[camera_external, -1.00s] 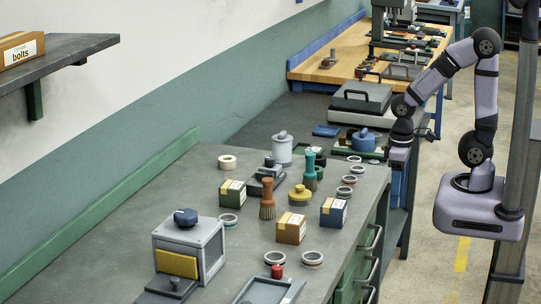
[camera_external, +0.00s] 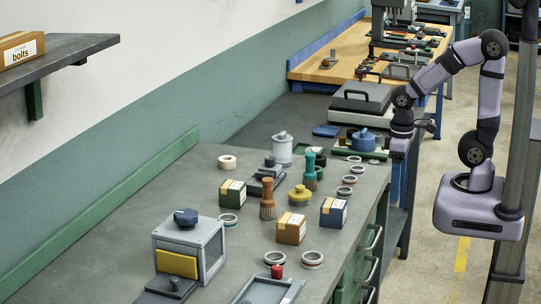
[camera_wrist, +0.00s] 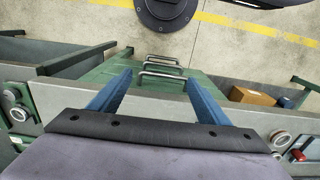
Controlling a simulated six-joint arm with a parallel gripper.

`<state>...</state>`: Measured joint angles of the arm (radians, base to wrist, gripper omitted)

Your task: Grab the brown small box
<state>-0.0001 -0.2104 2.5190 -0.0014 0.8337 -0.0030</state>
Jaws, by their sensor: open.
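The brown small box (camera_external: 291,229) sits on the grey workbench in the external view, orange-brown with a pale label and yellow tape on top. My gripper (camera_external: 398,156) is beyond the bench's right edge, up and to the right of the box in the picture, well apart from it. In the wrist view my gripper (camera_wrist: 158,88) shows two blue fingers spread wide with nothing between them. A brown box (camera_wrist: 252,97) shows right of the fingers there; I cannot tell whether it is the same one.
A green box (camera_external: 232,193) and a blue box (camera_external: 333,212) stand near the brown one. A grey machine (camera_external: 188,248) stands at the front left.

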